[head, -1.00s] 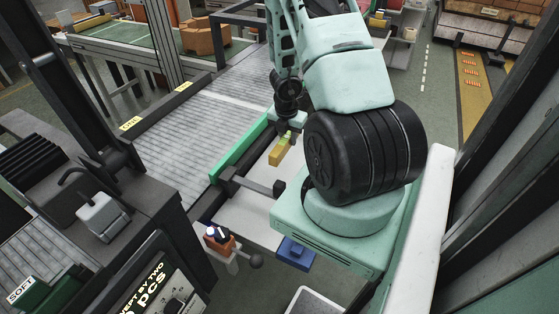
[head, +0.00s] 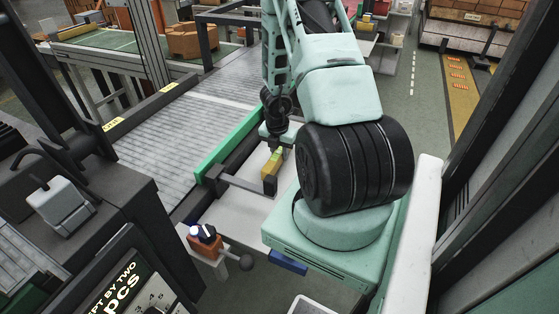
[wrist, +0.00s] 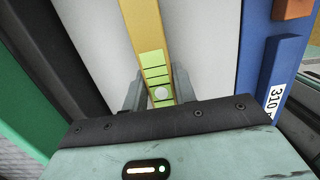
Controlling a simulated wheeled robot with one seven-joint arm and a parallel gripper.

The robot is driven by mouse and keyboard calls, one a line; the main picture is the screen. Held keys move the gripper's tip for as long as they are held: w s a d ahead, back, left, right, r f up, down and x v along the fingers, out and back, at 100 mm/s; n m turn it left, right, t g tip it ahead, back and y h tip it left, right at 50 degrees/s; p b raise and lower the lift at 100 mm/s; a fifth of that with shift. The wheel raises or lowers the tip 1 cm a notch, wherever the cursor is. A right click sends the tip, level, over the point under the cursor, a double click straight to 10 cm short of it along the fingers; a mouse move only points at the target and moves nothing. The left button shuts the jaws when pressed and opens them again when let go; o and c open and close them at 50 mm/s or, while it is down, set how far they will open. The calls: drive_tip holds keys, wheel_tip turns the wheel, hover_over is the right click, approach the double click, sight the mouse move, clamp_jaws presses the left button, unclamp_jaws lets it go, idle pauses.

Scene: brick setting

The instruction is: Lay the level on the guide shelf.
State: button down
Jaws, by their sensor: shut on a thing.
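The level is a yellow bar with a green-yellow marked section (wrist: 140,20); in the head view (head: 268,168) it hangs below my wrist. My gripper (wrist: 159,92) is shut on the level's green-yellow section, one grey finger on each side, and it shows in the head view (head: 278,150). The level's far end runs out of the top of the wrist view. A pale flat surface (head: 236,208), which may be the guide shelf, lies below the level; I cannot tell whether they touch.
A dark bracket (head: 240,183) reaches over the pale surface close to the level's lower end. A green rail (head: 222,160) borders the roller conveyor (head: 160,135). A blue part labelled 310 (wrist: 257,75) stands to the right. An orange-and-dark item (head: 204,238) sits at the near edge.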

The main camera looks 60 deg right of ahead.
sight(278, 153)
drive_tip(key=shift+f, duration=0.6)
drive_tip(key=shift+f+b, duration=0.2)
drive_tip(key=shift+b, duration=0.15)
drive_tip(key=c, duration=1.1)
unclamp_jaws()
drive_tip(key=shift+r, duration=0.1)
drive_tip(key=r+p, duration=0.3)
drive_tip(key=r, duration=0.1)
drive_tip(key=a+r+p, duration=0.1)
drive_tip(key=r+p, duration=0.2)
drive_tip(key=r, duration=0.1)
drive_tip(key=r+p, duration=0.3)
drive_tip(key=r, duration=0.1)
drive_tip(key=shift+a+r, duration=0.1)
drive_tip(key=shift+a, duration=0.15)
drive_tip(key=shift+s, duration=0.1)
